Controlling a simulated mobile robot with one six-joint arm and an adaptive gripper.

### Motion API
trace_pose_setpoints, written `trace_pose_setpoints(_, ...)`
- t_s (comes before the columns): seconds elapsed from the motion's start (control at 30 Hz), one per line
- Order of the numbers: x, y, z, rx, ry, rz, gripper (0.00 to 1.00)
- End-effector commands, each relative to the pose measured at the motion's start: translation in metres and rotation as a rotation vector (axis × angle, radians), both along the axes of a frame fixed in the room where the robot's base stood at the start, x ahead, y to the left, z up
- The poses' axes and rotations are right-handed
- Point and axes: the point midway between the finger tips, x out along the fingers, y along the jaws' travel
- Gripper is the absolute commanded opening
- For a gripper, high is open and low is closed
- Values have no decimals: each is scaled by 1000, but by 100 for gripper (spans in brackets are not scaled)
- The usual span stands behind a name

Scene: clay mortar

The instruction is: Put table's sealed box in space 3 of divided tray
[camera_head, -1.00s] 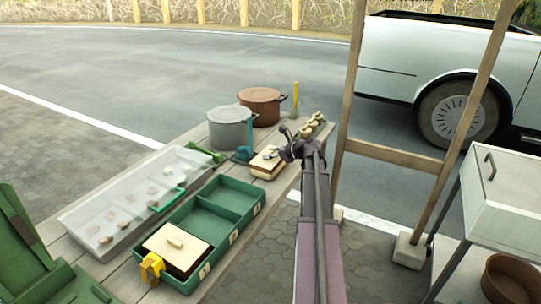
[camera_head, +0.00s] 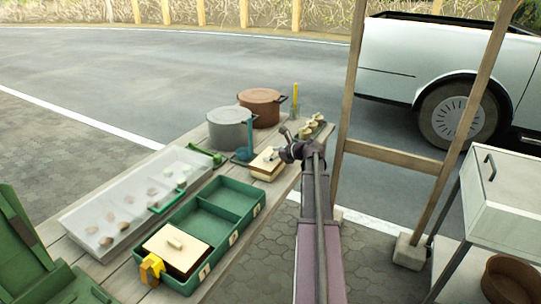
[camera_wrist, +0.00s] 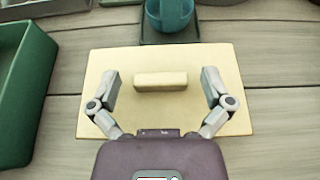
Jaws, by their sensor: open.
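The sealed box (camera_head: 266,165) has a cream lid with a raised bar handle and sits on the table beyond the divided tray. In the wrist view its lid (camera_wrist: 160,112) fills the middle, with the bar handle (camera_wrist: 160,79) on top. My gripper (camera_wrist: 161,82) is open over the lid, one finger on each side of the handle and apart from it. The green divided tray (camera_head: 217,188) has numbered compartments. The nearest one holds another cream-lidded box (camera_head: 178,247); the middle and far ones are empty. My gripper partly hides the sealed box in the head view.
A grey pot (camera_head: 230,128) and a brown pot (camera_head: 259,104) stand behind the box. A teal cup (camera_wrist: 168,14) stands just beyond it. A clear-lidded case (camera_head: 130,203) lies left of the tray. A wooden frame (camera_head: 393,155) rises on the right.

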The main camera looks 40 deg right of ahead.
Motion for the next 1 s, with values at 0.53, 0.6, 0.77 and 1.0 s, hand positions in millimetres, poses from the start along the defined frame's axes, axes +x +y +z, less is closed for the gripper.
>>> trace_pose_setpoints(0.53, -64, -26, 32, 0, 0, -1, 100)
trace_pose_setpoints(0.6, -74, -30, 36, 0, 0, -2, 100)
trace_pose_setpoints(0.77, -91, -37, 43, 1, 0, -1, 100)
trace_pose_setpoints(1.0, -102, -42, 47, 0, 0, 0, 100)
